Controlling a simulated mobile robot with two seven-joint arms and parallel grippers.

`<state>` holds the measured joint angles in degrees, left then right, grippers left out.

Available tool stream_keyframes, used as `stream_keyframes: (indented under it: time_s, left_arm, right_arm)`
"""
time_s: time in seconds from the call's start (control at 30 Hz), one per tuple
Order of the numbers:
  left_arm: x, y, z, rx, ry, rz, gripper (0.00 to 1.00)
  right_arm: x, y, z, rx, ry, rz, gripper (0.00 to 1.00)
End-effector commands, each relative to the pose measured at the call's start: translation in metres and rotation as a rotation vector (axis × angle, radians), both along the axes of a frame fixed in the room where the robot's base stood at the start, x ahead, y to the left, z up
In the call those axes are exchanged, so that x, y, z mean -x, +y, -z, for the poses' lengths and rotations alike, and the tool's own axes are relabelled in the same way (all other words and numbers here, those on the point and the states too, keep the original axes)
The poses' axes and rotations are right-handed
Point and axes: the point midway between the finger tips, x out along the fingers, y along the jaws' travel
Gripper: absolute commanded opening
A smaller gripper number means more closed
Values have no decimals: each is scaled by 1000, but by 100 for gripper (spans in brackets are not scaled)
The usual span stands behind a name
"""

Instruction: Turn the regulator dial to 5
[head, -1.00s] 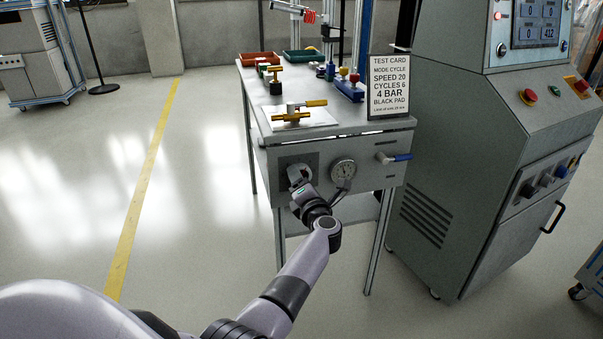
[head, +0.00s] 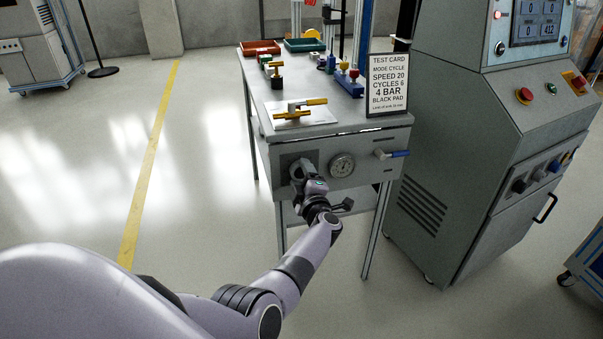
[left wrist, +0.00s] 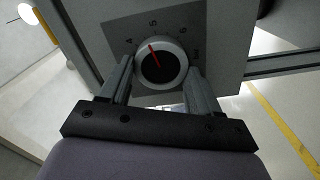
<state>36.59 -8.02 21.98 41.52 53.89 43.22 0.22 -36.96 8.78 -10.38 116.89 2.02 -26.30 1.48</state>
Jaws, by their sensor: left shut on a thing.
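The regulator dial (left wrist: 162,68) is a round knob with a pale rim, dark face and red pointer on a dark square plate (left wrist: 118,35). In the left wrist view the pointer lies between the 4 and the 5, nearer the 5. My left gripper (left wrist: 160,80) is shut on the dial, one finger on each side of its rim. In the head view my left gripper (head: 303,174) is at the bench's front panel (head: 373,172) and mostly hides the dial. My right gripper is not in view.
A round gauge (head: 342,165) and a blue-handled valve (head: 392,154) are right of the dial. A test card (head: 388,85) reading 4 BAR stands on the bench top. A grey control cabinet (head: 470,150) stands at right.

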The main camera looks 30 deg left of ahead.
Motion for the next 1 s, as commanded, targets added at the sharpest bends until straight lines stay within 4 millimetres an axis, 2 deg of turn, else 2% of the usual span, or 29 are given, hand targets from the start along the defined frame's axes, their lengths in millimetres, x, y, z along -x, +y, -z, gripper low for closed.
stream_keyframes:
  time_s: [0.4,0.97,1.0]
  left_arm:
    - [-1,0,-1,-121,142,0,32]
    - [-1,0,-2,-138,160,0,32]
    - [-1,0,-2,-138,160,0,76]
  right_arm:
    - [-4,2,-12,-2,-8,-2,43]
    - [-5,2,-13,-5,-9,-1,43]
    - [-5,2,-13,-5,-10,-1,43]
